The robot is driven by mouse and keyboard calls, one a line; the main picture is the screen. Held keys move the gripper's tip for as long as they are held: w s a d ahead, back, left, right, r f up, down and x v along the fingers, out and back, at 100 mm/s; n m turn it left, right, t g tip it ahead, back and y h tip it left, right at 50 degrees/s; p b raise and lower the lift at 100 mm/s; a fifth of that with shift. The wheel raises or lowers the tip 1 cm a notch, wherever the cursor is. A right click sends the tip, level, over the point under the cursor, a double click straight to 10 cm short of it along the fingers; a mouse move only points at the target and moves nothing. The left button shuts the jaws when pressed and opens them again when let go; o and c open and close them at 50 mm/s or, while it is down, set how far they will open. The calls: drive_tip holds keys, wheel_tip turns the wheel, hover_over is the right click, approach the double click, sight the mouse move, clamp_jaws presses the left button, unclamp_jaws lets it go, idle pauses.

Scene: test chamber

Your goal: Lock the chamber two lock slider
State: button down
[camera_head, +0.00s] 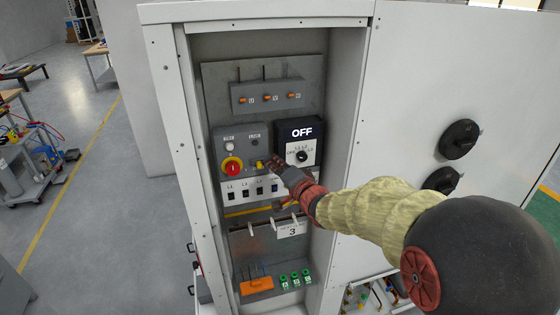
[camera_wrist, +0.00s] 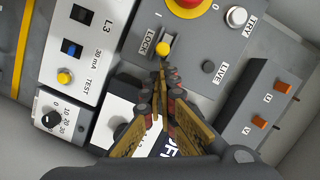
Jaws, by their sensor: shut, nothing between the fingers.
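The lock slider shows as a small yellow knob (camera_wrist: 163,49) beside a "LOCK" label in the wrist view. In the head view the yellow knob (camera_head: 260,164) sits on a grey control panel (camera_head: 243,135), right of a red knob (camera_head: 232,167) on yellow. My gripper (camera_wrist: 161,72) is shut and empty, with its fingertips just below the yellow knob in the wrist view. In the head view my gripper (camera_head: 272,164) is at the knob's right. I cannot tell whether the tips touch it. The fingers hide part of the panel around the slider.
A dark box (camera_head: 301,133) reading "OFF" with a rotary knob is close by on the right. A row of switches (camera_head: 252,190) lies below. Orange switches (camera_head: 268,98) are above. The cabinet's side wall (camera_head: 345,120) bounds the right; its open door (camera_head: 450,80) stands beyond.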

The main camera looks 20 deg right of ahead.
sight(257, 164)
drive_tip(key=shift+a, duration=0.1)
drive_tip(key=shift+s+a+f+b, duration=0.1)
drive_tip(key=shift+a+b, duration=0.6)
drive_tip(key=shift+a, duration=0.7)
drive_tip(key=shift+d, duration=0.1)
drive_tip(key=shift+r, duration=0.2)
